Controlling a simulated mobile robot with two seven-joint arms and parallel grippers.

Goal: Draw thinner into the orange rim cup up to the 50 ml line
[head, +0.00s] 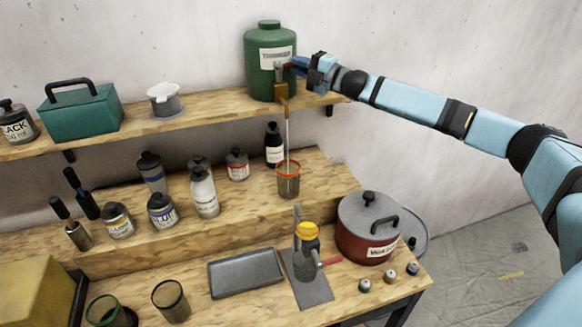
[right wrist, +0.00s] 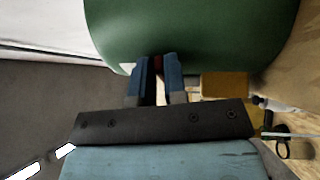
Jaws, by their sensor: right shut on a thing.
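A green jug (head: 270,50) with a white label stands on the upper shelf, with a brass-coloured tap (head: 281,92) at its front. It also shows in the right wrist view (right wrist: 190,30). My right gripper (head: 290,67) is at the jug's front, just above the tap spout, shut on a small dark red tap lever (right wrist: 158,63). A thin pale stream (head: 287,135) runs straight down from the tap into the orange rim cup (head: 289,184) on the middle step. The cup stands upright. Its liquid level and line marks are too small to read. My left gripper is out of view.
A black bottle (head: 274,146) and a small red-banded jar (head: 237,164) stand beside the cup. Several jars and bottles stand further left. Below are a grey tray (head: 246,272), a yellow-topped device (head: 307,250) and a red pot (head: 366,235).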

